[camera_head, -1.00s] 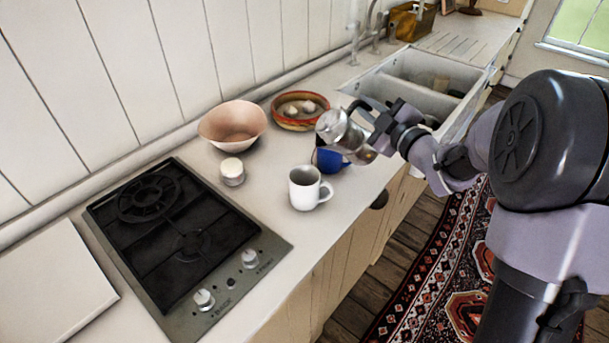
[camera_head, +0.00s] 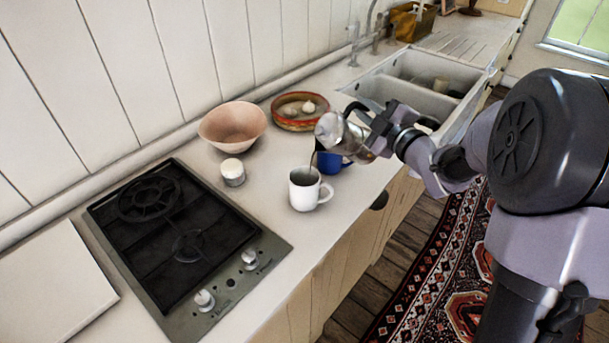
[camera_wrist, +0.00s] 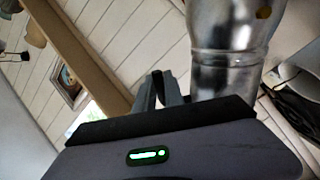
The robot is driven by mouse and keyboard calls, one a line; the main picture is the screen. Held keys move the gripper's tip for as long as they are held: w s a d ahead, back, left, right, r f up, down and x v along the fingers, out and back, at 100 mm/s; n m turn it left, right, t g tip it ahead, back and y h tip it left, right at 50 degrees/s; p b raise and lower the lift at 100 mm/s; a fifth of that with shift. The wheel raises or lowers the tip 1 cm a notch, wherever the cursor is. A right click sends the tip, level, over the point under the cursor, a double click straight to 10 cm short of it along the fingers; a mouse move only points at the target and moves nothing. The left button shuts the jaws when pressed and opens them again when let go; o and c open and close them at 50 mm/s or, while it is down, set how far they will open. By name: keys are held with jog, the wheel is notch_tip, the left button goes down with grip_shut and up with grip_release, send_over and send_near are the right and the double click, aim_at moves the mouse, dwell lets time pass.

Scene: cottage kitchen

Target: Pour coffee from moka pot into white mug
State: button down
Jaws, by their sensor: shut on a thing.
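My gripper (camera_head: 376,130) is shut on the silver moka pot (camera_head: 341,132) and holds it tilted, spout down and to the left, above the counter. A thin brown stream of coffee (camera_head: 313,158) runs from the spout down into the white mug (camera_head: 303,196). The mug stands upright on the counter, its handle to the right. In the wrist view, the metal moka pot (camera_wrist: 228,62) fills the upper right, beside a dark gripper finger (camera_wrist: 160,92). The level inside the mug is too small to tell.
A blue mug (camera_head: 328,163) stands right behind the white mug, partly hidden under the pot. A white lidded jar (camera_head: 232,172), a pink bowl (camera_head: 232,125) and a red-rimmed dish (camera_head: 298,123) stand further back. The black hob (camera_head: 180,235) is left; the sink (camera_head: 420,85) is behind.

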jog(key=shift+s+a+r+n, duration=0.15)
jog(key=shift+s+a+n, duration=0.25)
jog(key=shift+a+n, duration=0.5)
dwell(0.8)
jog(key=shift+s+a+f+n, duration=0.15)
jog(key=shift+f+n, duration=0.1)
jog(key=shift+n, duration=0.15)
